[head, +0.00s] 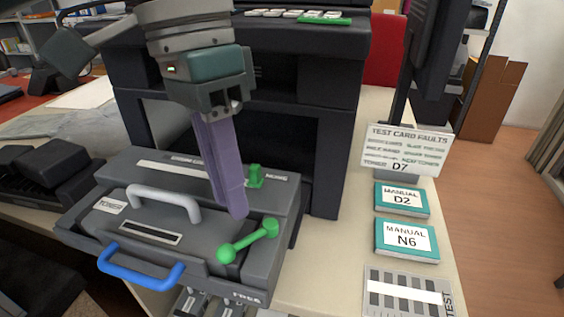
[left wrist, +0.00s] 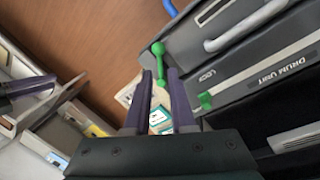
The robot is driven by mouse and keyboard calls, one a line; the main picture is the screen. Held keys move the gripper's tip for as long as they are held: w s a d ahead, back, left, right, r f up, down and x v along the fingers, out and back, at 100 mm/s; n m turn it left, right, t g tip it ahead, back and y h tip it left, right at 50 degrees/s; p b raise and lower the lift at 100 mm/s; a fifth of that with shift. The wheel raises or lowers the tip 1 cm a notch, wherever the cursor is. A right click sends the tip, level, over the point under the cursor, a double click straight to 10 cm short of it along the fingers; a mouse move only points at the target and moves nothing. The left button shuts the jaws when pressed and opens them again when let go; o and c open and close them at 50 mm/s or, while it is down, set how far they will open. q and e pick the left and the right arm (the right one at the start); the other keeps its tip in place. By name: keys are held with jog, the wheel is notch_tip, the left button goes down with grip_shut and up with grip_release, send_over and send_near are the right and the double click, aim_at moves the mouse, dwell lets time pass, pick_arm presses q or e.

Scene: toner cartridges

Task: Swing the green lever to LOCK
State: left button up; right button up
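The green lever (head: 248,241) lies at the right front of the dark grey drum unit, a round knob at each end. It points away from the LOCK marking, which is near a small green catch (head: 255,177) farther back; a FREE marking is on the front face. My left gripper (head: 238,213) hangs over the unit, fingers down, tips just behind the lever in the head view. In the left wrist view its purple fingers are apart, and the green lever (left wrist: 158,62) shows between and beyond the tips. What looks like my right gripper (left wrist: 27,86) shows only in part there.
The unit has a grey handle (head: 163,200) on top and a blue handle (head: 142,273) in front. The dark printer (head: 325,110) stands behind. Two teal manuals (head: 403,200) and a fault card (head: 405,150) are to the right. Some table between is clear.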

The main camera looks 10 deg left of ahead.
aim_at(242, 241)
pick_arm(q)
jog(key=f, duration=0.5)
jog(key=shift+s+d+f+b, duration=0.1)
jog(key=shift+s+d+b, duration=0.2)
jog(key=shift+d, duration=0.1)
grip_shut()
